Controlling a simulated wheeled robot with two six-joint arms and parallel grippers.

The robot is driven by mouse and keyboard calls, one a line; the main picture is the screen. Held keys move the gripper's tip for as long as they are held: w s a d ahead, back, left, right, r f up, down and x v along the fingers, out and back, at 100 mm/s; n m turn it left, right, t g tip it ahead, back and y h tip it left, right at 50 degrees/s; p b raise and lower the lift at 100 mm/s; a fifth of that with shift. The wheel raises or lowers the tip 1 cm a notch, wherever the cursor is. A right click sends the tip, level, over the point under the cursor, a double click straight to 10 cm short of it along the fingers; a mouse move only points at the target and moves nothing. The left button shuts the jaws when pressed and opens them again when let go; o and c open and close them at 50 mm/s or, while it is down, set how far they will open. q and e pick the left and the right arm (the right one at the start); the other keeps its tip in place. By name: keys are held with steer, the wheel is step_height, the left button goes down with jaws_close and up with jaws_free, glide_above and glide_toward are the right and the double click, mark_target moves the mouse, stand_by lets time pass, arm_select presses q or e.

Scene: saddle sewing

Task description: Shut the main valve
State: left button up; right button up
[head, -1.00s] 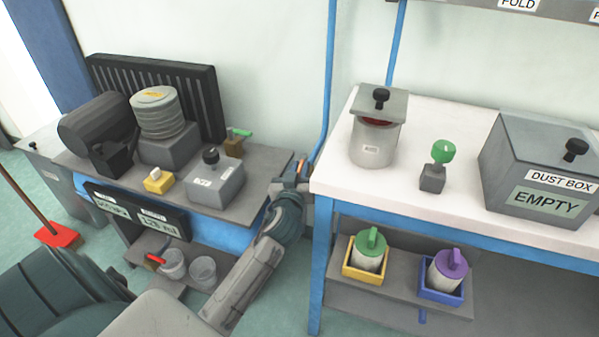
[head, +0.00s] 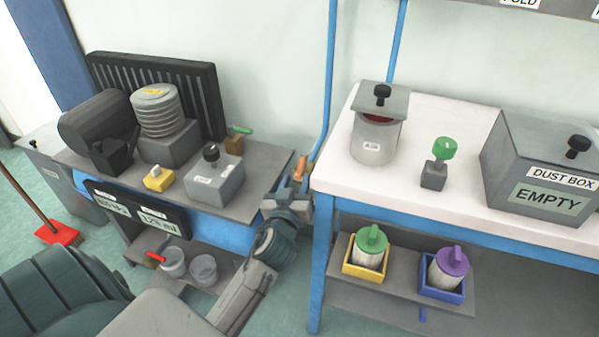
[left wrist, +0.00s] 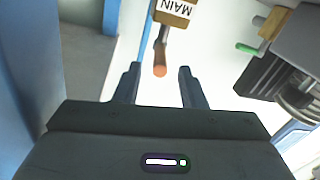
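The main valve shows in the left wrist view as a brown block marked "MAIN" (left wrist: 176,10) with a copper-orange lever (left wrist: 160,58). In the head view the orange lever (head: 301,167) stands beside the blue pipe, in the gap between the two benches. My left gripper (left wrist: 158,82) is open, with the lever's rounded end between and just beyond its fingertips; I see no contact. In the head view my left gripper (head: 291,188) is right below the lever, its fingers small and partly hidden. My right gripper is not in view.
The white table (head: 335,178) stands close on the right of my left gripper. The grey bench (head: 262,183) is close on its left, with a green-handled valve (head: 241,130) at the back. A dust box (head: 540,160) and a lidded canister (head: 376,140) stand on the table.

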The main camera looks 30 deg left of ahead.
arm_select(q)
steer(key=v, duration=0.4)
steer(key=shift+s+d, duration=0.1)
steer(key=shift+s, duration=0.2)
